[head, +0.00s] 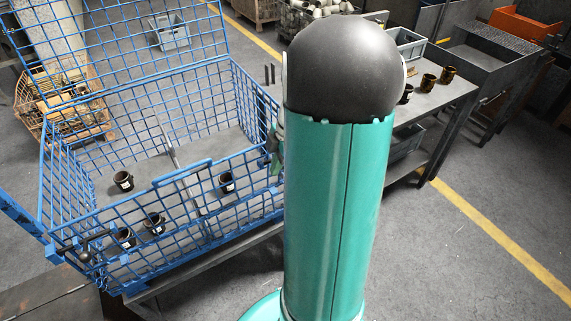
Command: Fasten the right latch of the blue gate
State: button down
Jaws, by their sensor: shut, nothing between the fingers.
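The blue gate (190,205) is the front mesh panel of a blue wire cage, with a raised handle bar at its top middle. It stands upright between the cage's side walls. A dark latch (87,246) shows at the gate's left end. The gate's right end and its right latch are hidden behind my teal arm, so I cannot tell the latch's state. A small teal and grey piece shows at the left edge of my arm, beside the cage's right side, and it seems to be mine. My gripper's fingers are hidden behind the arm.
Several dark cups (123,181) stand in the cage. A table (445,95) with more cups and a grey bin (407,43) is at the right, partly behind my arm. The floor at right is clear.

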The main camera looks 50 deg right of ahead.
jog(key=w+a+v, duration=0.1)
jog(key=v, duration=0.8)
jog(key=shift+s+r, duration=0.3)
jog(key=shift+r, duration=0.1)
jog(key=shift+d, duration=0.1)
jog(key=a+r+m+h, duration=0.1)
jog(key=a+r+m, duration=0.15)
jog(key=a, duration=0.45)
jog(key=a+r+m+h, duration=0.1)
jog(key=a+r+m, duration=0.15)
jog(key=a, duration=0.55)
jog(key=s+a+r+m+t, duration=0.1)
jog(key=s+a+m+t, duration=0.1)
jog(key=a, duration=0.5)
jog(key=s+a+r+m+t+h, duration=0.1)
jog(key=s+a+m+t, duration=0.1)
jog(key=s+a+m, duration=0.3)
jog(key=shift+s+a+r, duration=0.2)
jog(key=shift+a+r, duration=0.05)
jog(key=shift+a, duration=0.7)
